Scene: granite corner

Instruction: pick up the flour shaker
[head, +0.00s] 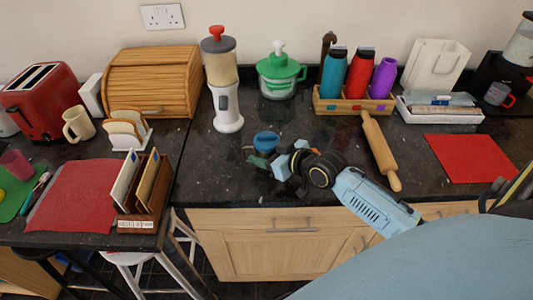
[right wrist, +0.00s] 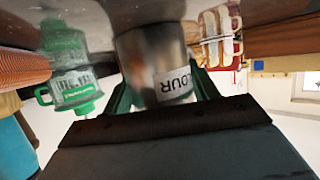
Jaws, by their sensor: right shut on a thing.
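The flour shaker is a small metallic can with a blue top (head: 265,141); it is on or just above the dark counter in the middle of the head view. In the right wrist view its shiny body and white flour label (right wrist: 160,65) show between the fingers. My right gripper (head: 268,160) reaches in from the lower right and is shut on the shaker's body. The gripper hides the lower part of the shaker in the head view. I cannot tell whether its base touches the counter. My left gripper is not in view.
A rolling pin (head: 380,150) lies right of my right arm. A tall white and cream appliance (head: 222,90) stands behind left, a green-lidded container (head: 280,75) behind, and a bottle crate (head: 350,104) behind right. A letter rack (head: 143,200) stands left. Counter beside the shaker is clear.

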